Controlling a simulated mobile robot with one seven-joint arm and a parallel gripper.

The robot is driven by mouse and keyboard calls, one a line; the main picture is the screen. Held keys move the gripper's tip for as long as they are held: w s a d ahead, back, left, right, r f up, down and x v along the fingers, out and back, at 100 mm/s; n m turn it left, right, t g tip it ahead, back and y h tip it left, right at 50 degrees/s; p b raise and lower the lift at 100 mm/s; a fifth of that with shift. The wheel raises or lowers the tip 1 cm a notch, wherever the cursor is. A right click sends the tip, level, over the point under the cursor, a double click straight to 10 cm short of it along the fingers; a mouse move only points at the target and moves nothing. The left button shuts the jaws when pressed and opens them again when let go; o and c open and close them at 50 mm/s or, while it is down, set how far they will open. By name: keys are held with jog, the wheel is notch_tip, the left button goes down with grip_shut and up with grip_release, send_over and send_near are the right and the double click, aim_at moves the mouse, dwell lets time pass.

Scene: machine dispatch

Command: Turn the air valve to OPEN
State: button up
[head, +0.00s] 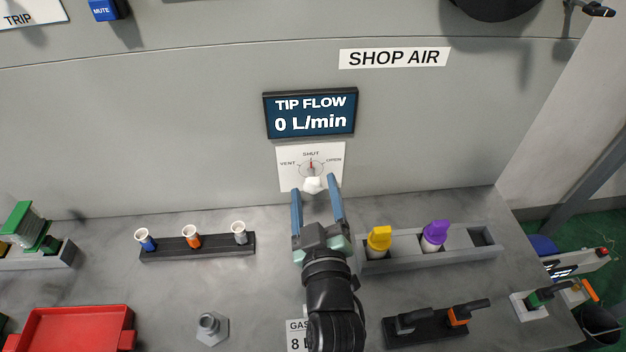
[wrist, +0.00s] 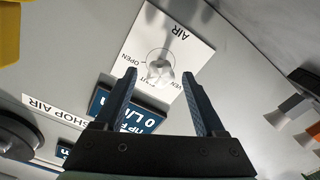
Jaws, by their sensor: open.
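The air valve is a white plate (head: 285,179) on the grey wall, marked VENT, SHUT and OPEN, with OPEN on the right. Its pale knob (head: 312,185) sits low on the plate, and a red pointer mark stands upright toward SHUT. The knob also shows in the wrist view (wrist: 160,70), between my fingertips. My gripper (head: 314,183) is open, with one blue finger on each side of the knob. I cannot tell whether either finger touches it. The display (head: 310,113) above reads TIP FLOW 0 L/min.
The SHOP AIR label (head: 393,57) is at upper right. On the bench, a grey rack (head: 400,262) with yellow- and purple-capped bottles stands right of my gripper. A dark rack (head: 180,248) with several small cups stands left, and a red tray (head: 85,330) is at lower left.

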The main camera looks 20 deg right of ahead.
jog(key=shift+x, duration=1.15)
grip_shut()
